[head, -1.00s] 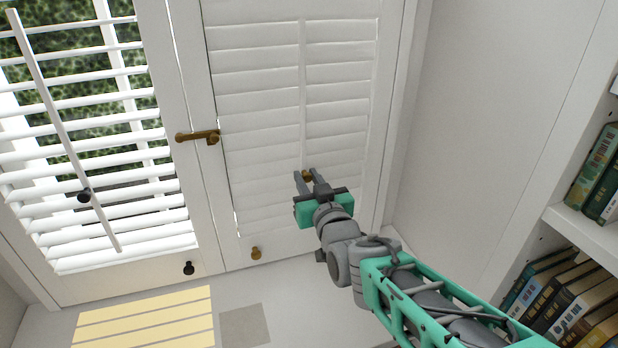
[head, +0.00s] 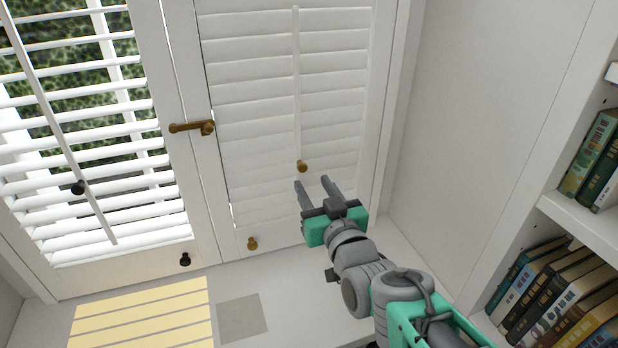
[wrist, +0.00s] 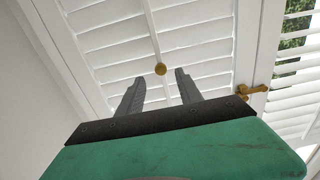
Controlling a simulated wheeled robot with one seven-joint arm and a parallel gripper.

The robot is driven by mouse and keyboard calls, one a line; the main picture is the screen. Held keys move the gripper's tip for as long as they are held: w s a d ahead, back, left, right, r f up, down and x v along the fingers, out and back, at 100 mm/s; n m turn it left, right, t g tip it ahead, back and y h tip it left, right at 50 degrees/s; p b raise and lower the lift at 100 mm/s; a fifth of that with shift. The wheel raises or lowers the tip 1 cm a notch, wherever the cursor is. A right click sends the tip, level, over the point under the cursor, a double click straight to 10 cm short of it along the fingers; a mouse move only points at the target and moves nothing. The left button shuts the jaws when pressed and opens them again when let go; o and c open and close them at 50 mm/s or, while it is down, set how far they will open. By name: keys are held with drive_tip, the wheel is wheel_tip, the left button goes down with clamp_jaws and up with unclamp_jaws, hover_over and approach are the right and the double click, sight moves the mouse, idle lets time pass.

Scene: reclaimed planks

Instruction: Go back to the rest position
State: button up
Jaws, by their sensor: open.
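My gripper (head: 316,186) is open and empty, its two grey fingers pointing up toward the right shutter panel. The brass knob (head: 302,166) on that panel's tilt rod sits just beyond the fingertips, apart from them. In the wrist view the knob (wrist: 160,69) shows between and beyond the two open fingers (wrist: 158,80). The right shutter panel (head: 240,110) is shut in its frame, with its slats closed. The left shutter panel (head: 100,150) has its slats open, with green foliage behind.
A brass latch (head: 192,127) crosses between the two panels. A brass knob (head: 252,243) and a black knob (head: 185,259) sit low on the panels. A bookshelf (head: 570,225) with several books stands at the right.

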drive_tip(key=s+d+f+m+g+h+p, duration=0.1)
drive_tip(key=s+d+f+g+h+p, duration=0.1)
drive_tip(key=s+d+g+p, duration=0.3)
drive_tip(key=s+d+f+m+g+h+p, duration=0.1)
drive_tip(key=s+d+f+g+h+p, duration=0.1)
drive_tip(key=s+d+g+p, duration=0.3)
drive_tip(key=s+g+p, duration=0.1)
drive_tip(key=s+g, duration=0.3)
drive_tip(key=s, duration=0.2)
drive_tip(key=shift+f+m+h, duration=0.2)
drive_tip(key=shift+m+h, duration=0.1)
drive_tip(key=shift+m, duration=0.1)
drive_tip(key=shift+d, duration=0.2)
drive_tip(key=shift+c, duration=0.4)
idle(0.5)
